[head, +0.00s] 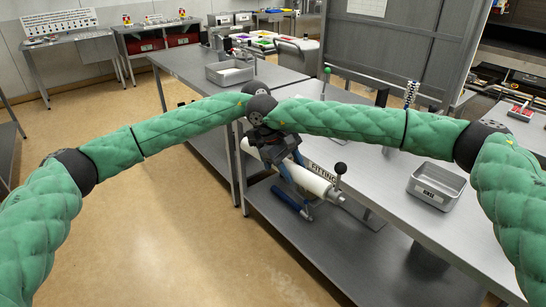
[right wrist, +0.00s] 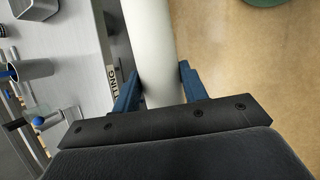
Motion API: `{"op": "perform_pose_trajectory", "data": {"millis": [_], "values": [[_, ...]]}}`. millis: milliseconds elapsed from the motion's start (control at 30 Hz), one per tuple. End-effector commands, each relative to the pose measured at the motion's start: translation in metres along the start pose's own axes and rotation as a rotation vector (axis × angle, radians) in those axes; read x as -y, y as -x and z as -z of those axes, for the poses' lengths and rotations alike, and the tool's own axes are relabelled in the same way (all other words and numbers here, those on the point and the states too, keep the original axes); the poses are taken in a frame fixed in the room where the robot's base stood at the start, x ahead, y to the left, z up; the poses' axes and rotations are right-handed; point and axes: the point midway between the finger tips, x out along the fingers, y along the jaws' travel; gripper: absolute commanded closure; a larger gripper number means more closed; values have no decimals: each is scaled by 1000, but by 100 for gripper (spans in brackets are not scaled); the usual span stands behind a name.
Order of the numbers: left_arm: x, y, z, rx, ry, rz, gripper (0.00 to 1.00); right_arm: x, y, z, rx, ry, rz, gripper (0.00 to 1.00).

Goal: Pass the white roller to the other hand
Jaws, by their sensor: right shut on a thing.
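The white roller (head: 314,182) is a long pale cylinder, held slanted beside the near edge of the steel bench. My right gripper (head: 288,168) has its blue fingers around the roller. In the right wrist view the roller (right wrist: 150,40) runs between the two blue fingers of my right gripper (right wrist: 157,88), which is shut on it. My left arm reaches in from the left and its dark wrist meets my right wrist closely. The left fingers cannot be told apart from the dark parts there. The roller's middle is partly hidden by the grippers.
The steel bench (head: 375,165) has a raised edge labelled FITTING, a black-knobbed lever (head: 340,169) and a grey bin (head: 437,186). Another bin (head: 229,73) stands farther back. The floor (head: 130,210) at left is clear.

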Motion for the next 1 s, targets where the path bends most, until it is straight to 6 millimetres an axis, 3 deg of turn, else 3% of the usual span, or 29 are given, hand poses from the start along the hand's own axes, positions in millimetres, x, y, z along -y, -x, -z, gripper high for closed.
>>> {"op": "perform_pose_trajectory", "data": {"millis": [33,133,167,267,667,1000], "values": [[-1,0,0,0,0,-2,78,2,2,0,-2,5,0,98],[-1,0,0,0,0,-3,98,3,2,0,-2,7,0,98],[-1,2,0,0,-1,-4,98,3,2,0,-2,7,0,51],[-1,2,0,0,-1,-4,98,2,2,0,-2,6,0,32],[-1,1,0,0,-1,-3,98,2,6,0,-2,5,0,32],[0,-4,-1,1,-1,3,98,2,52,1,-8,6,-3,32]]}}
